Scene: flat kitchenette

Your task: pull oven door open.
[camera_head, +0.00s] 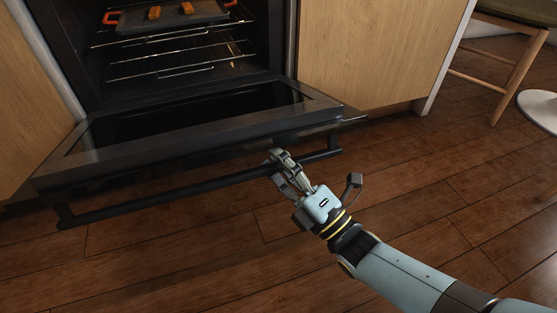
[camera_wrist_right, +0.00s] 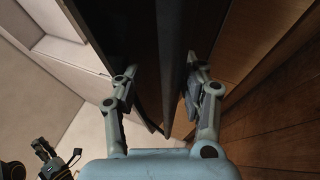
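The oven door (camera_head: 200,127) is folded down, tilted a little, with its dark inner window facing up. Its black handle bar (camera_head: 190,185) runs along the front edge. My right gripper (camera_head: 283,163) is at the handle near its right end. In the right wrist view, its two fingers (camera_wrist_right: 163,85) stand apart, with the dark handle (camera_wrist_right: 174,60) running between them. The right finger looks close to the bar; I cannot tell if it touches. There is a gap on the left finger's side.
Inside the oven, a tray (camera_head: 170,17) with orange handles sits above a wire rack (camera_head: 175,62). Wooden cabinet fronts (camera_head: 370,50) flank the oven. A wooden chair (camera_head: 510,75) stands at the upper right. The wooden floor (camera_head: 180,260) in front is clear.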

